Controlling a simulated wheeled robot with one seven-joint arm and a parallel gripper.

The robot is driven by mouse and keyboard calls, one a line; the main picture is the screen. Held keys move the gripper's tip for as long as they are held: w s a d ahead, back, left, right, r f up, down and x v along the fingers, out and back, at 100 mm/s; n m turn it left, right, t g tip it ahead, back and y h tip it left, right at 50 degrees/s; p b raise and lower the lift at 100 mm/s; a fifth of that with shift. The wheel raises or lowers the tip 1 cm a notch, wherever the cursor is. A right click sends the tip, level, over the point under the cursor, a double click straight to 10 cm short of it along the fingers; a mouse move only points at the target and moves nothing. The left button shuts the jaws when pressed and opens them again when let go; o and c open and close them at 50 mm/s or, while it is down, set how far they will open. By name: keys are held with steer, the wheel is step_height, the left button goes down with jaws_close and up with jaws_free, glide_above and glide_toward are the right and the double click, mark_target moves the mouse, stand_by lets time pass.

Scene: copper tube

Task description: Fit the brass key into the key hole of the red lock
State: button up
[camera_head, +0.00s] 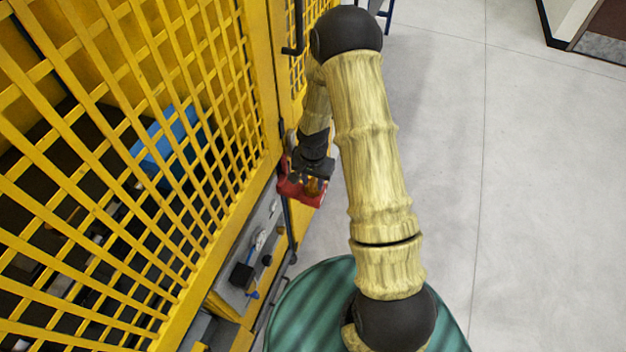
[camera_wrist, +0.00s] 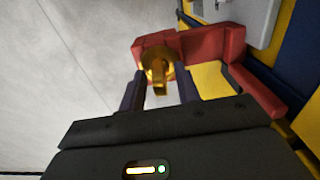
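The red lock (camera_wrist: 206,44) is a blocky red body with a yellow inner face in the wrist view. In the head view the red lock (camera_head: 301,191) is beside the yellow cage, partly covered by my arm. My gripper (camera_wrist: 158,84) has its dark fingers on either side of the brass key (camera_wrist: 158,72) and appears shut on it. The key is right at the lock's near side. Its far end and the key hole are hidden, so I cannot tell whether it is inside. My gripper (camera_head: 313,172) is also at the lock in the head view.
The yellow mesh cage (camera_head: 212,215) fills the left side, with a blue object (camera_head: 165,146) behind it. A grey panel (camera_head: 250,268) with knobs is below the lock. The grey floor (camera_head: 530,190) on the right is clear.

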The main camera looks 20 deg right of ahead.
step_height(320, 180, up, 12)
steer(key=b, duration=0.1)
steer(key=shift+r+b, duration=0.15)
steer(key=shift+b, duration=0.25)
stand_by(0.3)
stand_by(0.4)
steer(key=s+r+n+t, duration=0.2)
steer(key=s+r+n, duration=0.5)
steer(key=s, duration=0.7)
steer(key=shift+s+r+t, duration=0.2)
steer(key=shift+r+t, duration=0.1)
steer(key=shift+r, duration=0.6)
steer(key=shift+c, duration=0.3)
